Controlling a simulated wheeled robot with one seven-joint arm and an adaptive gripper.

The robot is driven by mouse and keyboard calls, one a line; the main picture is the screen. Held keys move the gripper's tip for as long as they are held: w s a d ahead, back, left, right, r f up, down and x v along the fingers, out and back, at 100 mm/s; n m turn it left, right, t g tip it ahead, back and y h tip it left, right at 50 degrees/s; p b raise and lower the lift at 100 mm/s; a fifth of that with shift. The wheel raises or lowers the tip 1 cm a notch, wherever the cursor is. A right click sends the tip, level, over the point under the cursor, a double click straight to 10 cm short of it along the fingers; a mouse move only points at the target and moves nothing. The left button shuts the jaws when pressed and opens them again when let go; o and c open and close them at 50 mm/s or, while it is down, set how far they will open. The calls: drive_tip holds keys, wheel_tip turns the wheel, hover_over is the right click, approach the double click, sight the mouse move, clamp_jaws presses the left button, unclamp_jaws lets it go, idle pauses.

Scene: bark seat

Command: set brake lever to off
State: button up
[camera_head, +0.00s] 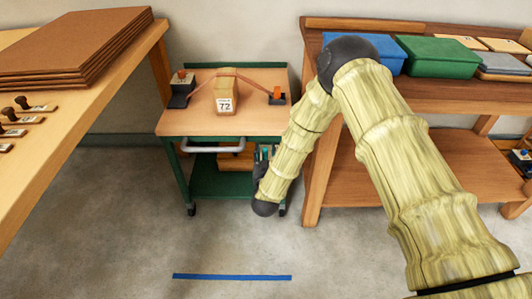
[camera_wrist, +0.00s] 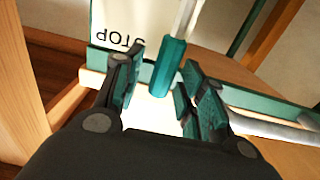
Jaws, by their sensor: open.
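What looks like the brake lever is a teal grip (camera_wrist: 170,66) on a pale shaft, seen in the wrist view. My gripper (camera_wrist: 160,72) is open, with its dark and teal fingers on either side of the grip. I cannot tell whether a finger touches it. A white plate (camera_wrist: 118,22) with upside-down STOP lettering is behind it, to the left. In the head view the green cart (camera_head: 225,122) has a wooden top. My gripper is low at its right front corner, mostly hidden by my arm, and the lever cannot be made out there.
On the cart are a block marked 72 (camera_head: 225,104), a strap and a dark box (camera_head: 181,90). A grey handle bar (camera_head: 212,148) crosses its front. A bench (camera_head: 150,45) is left, shelves (camera_head: 430,95) right. The floor (camera_head: 225,240) in front is clear apart from blue tape (camera_head: 232,277).

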drive_tip(key=shift+w, duration=0.3)
clamp_jaws()
